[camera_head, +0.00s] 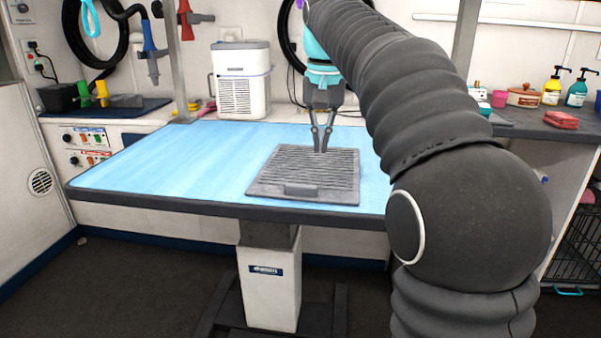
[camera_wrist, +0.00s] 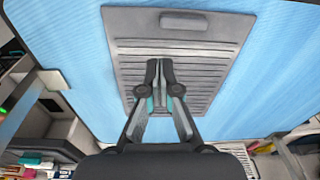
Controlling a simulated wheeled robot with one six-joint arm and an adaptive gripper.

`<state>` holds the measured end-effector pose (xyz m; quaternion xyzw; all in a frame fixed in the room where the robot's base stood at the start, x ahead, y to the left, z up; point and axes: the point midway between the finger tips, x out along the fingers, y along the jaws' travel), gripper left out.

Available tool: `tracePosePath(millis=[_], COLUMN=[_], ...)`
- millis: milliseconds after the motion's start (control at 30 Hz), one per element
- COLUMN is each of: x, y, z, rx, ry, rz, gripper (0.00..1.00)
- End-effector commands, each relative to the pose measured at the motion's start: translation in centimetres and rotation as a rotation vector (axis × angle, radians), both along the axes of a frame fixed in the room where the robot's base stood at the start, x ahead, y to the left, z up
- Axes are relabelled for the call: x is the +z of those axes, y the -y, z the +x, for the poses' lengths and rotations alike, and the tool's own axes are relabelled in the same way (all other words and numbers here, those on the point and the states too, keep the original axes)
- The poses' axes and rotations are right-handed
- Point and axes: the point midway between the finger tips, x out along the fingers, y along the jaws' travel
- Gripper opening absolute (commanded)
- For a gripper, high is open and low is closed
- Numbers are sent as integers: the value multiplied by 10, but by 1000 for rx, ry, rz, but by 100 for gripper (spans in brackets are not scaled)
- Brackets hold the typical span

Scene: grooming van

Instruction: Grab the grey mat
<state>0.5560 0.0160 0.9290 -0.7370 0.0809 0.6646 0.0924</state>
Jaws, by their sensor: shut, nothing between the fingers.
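The grey mat (camera_head: 300,178) is a flat ribbed rectangle with a small raised tab on its near edge. It lies on the blue top of the grooming table, close to the front edge. In the wrist view the mat (camera_wrist: 212,58) fills the upper middle, with its tab at the top. My gripper (camera_head: 321,150) points down over the far part of the mat, with its fingertips together and nothing between them. In the wrist view my gripper (camera_wrist: 159,88) covers part of the ribs. I cannot tell whether the fingertips touch the mat.
The blue table top (camera_head: 150,165) is clear left of the mat. A white box-shaped appliance (camera_head: 240,85) stands behind the table. A counter at the right holds a yellow bottle (camera_head: 552,88), a teal bottle (camera_head: 577,92) and a red item (camera_head: 562,120).

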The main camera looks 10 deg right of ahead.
Motion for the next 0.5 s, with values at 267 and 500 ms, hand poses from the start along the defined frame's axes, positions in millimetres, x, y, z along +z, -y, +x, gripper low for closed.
tracePosePath(millis=[267, 500], x=[10, 8], y=[-7, -8], z=[47, 55], rx=[-54, -69], ry=[-85, -106], rz=[0, 0], gripper=[0, 0])
